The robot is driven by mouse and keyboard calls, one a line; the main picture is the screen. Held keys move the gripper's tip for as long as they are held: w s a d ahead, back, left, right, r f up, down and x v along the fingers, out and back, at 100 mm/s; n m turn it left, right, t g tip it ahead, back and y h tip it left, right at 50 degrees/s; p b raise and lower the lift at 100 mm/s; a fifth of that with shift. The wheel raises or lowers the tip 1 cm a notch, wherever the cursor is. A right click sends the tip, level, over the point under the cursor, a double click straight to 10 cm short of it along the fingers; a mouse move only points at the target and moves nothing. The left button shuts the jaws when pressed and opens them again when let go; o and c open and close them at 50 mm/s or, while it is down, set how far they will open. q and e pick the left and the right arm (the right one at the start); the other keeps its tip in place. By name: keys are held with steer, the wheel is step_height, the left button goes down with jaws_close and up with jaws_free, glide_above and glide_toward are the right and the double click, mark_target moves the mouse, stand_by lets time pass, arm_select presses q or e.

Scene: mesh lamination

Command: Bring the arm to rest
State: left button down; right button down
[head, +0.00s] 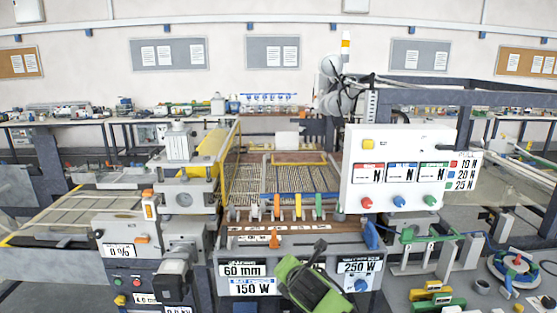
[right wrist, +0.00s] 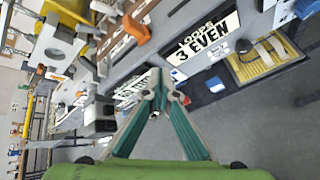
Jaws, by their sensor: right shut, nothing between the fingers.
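My right gripper (right wrist: 160,78) shows in the right wrist view with its two teal-lined fingers meeting at the tips. It is shut and holds nothing. Its tips appear in front of the grey machine front with a "3 EVEN" label (right wrist: 206,48); I cannot tell the exact gap. The fingertips are hard to make out there. My left gripper is not in view.
A white control panel (head: 397,168) with coloured knobs stands right of centre. A grey machine unit (head: 185,199) stands at left. Coloured clips (head: 298,207) line the middle machine. A round fixture (head: 514,268) is at right. Bare grey floor (right wrist: 265,130) shows at the wrist view's right.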

steer(key=s+d+f+m+g, duration=0.2)
steer(key=s+f+m, duration=0.4)
steer(key=s, duration=0.4)
steer(key=s+d+f+m+g, duration=0.2)
steer(key=s+f+m, duration=0.4)
steer(key=s, duration=0.4)
steer(key=s+d+f+m+g+h, duration=0.1)
steer(key=s+d+m, duration=0.4)
steer(key=s, duration=0.4)
steer(key=s+d+f+m+g, duration=0.1)
steer(key=s+d+m+g, duration=0.1)
steer(key=s+d+m, duration=0.5)
steer(key=s+d+f+m+g+h, duration=0.1)
steer(key=s+d+m, duration=0.2)
steer(key=s, duration=0.8)
step_height(320, 180, down, 32)
steer(key=s+g+b, duration=0.1)
steer(key=s+b, duration=0.1)
steer(key=b, duration=0.3)
steer(key=s+d+f+g+b, duration=0.1)
steer(key=s+d+f+b, duration=0.1)
steer(key=s+f, duration=1.4)
step_height(320, 180, down, 3)
steer(key=shift+s+d+f+n+g+b, duration=0.2)
steer(key=shift+s+n+g+b, duration=0.15)
steer(key=shift+b, duration=0.5)
